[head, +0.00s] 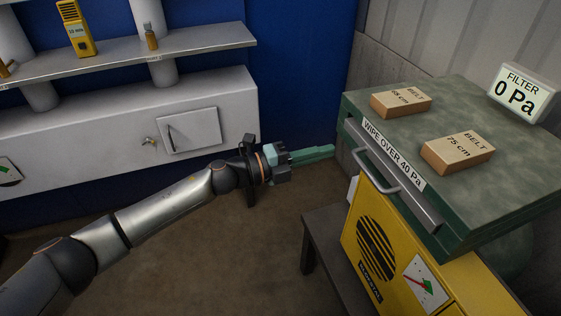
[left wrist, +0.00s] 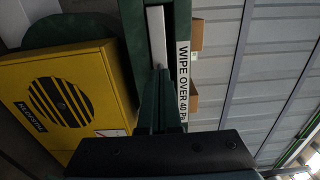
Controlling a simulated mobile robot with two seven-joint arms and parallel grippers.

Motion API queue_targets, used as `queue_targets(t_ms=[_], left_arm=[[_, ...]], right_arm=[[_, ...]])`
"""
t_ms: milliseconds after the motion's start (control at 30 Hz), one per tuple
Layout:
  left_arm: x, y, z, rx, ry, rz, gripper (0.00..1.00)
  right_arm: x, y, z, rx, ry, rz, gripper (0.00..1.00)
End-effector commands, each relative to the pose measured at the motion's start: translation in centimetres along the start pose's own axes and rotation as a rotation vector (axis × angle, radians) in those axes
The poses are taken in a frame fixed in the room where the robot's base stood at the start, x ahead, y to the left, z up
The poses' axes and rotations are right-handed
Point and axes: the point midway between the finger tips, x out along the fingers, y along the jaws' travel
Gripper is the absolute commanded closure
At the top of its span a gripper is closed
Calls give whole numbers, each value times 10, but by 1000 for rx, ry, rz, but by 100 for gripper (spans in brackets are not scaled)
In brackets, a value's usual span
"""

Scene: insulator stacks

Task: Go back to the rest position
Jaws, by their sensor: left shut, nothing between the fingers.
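My left arm reaches in from the left in the head view. Its left gripper (head: 318,153) is shut and empty, with the green fingers together and pointing right toward the green cabinet. The fingertips are close to the cabinet's left side; the head view does not show whether they touch it. In the left wrist view the shut fingers (left wrist: 158,100) stand in front of the cabinet front, near the "WIPE OVER 40 Pa" label (left wrist: 183,85). My right gripper is in neither view.
The green cabinet (head: 365,103) has a drawer handle (head: 376,178) and carries two belt boxes (head: 400,101) (head: 458,152) and a "0 Pa" filter display (head: 521,93). A yellow unit (head: 395,250) is below. A grey shelf (head: 120,58) and wall box (head: 190,130) stand behind my arm. Open floor lies below it.

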Motion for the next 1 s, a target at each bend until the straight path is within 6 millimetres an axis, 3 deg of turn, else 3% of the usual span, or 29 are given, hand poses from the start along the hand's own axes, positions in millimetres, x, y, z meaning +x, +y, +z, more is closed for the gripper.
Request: queue_targets(t_ms=[200, 400, 767, 1000], left_arm=[[-46, 1, 0, 0, 0, 1, 100], [-69, 0, 0, 0, 1, 0, 100], [-73, 2, -7, -65, -20, -30, 100], [-77, 18, -22, -437, -202, -172, 100]], right_arm=[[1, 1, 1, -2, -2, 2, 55], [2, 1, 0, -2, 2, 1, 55], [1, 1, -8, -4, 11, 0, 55], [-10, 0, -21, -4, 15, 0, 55]])
